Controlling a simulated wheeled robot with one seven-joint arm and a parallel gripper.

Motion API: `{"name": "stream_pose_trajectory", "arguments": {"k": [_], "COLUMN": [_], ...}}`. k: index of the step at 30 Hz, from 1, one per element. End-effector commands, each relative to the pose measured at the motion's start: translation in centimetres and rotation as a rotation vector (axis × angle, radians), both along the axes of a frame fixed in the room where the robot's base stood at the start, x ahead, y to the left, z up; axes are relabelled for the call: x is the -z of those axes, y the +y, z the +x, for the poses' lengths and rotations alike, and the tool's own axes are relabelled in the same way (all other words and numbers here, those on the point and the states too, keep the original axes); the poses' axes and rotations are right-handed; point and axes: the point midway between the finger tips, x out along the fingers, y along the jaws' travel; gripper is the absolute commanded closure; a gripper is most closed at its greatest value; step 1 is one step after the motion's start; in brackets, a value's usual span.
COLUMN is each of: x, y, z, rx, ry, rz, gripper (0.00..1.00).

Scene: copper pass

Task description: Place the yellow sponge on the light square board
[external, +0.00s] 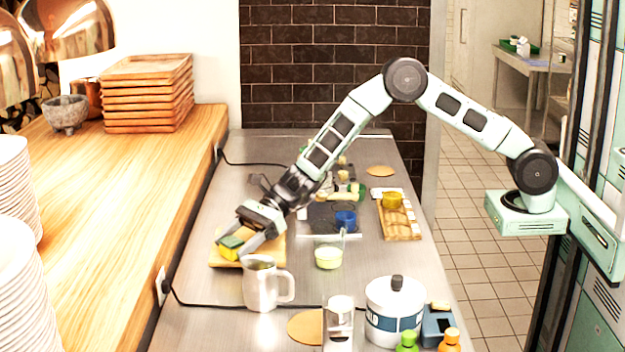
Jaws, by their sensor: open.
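The yellow sponge (230,253), with a green top layer, is at the left part of the light square board (278,249) in the external view. It appears to rest on the board, though the fingers hide part of it and its contact with the board is hard to make out. My gripper (233,246) is open, pointing down and left, with its fingertips at the sponge, one on either side. The front edge of the board is partly hidden by a metal pitcher.
A metal pitcher (262,288) stands just in front of the board. A pale green bowl (328,258) and a blue cup (346,219) are to the right. A white pot (394,308) and bottles stand in front. A wooden counter (120,215) borders the left side.

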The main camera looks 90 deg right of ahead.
Motion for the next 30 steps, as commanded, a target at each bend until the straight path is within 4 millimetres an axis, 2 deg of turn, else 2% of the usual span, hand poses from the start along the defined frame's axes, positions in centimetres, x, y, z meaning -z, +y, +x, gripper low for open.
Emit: {"name": "stream_pose_trajectory", "arguments": {"k": [7, 9, 15, 19, 24, 26, 28, 30], "x": [-1.7, -3.7, -7.2, -8.3, -8.8, -8.9, -9.1, -9.4], "y": [-3.5, -3.2, -3.1, -3.2, -3.1, -2.6, -0.9, 1.9], "z": [-3.3, -3.0, -3.0, -3.0, -3.0, -3.4, -4.7, -7.4], "rx": [0.005, 0.001, 0.000, 0.001, 0.000, -0.017, -0.077, -0.195], "ry": [-0.001, -0.006, -0.005, -0.002, -0.002, -0.005, -0.023, -0.059], "rz": [-0.001, -0.001, -0.002, 0.000, -0.002, -0.014, -0.056, -0.139], "gripper": [0.37, 0.37, 0.37, 0.37, 0.37, 0.37, 0.37, 0.37]}}
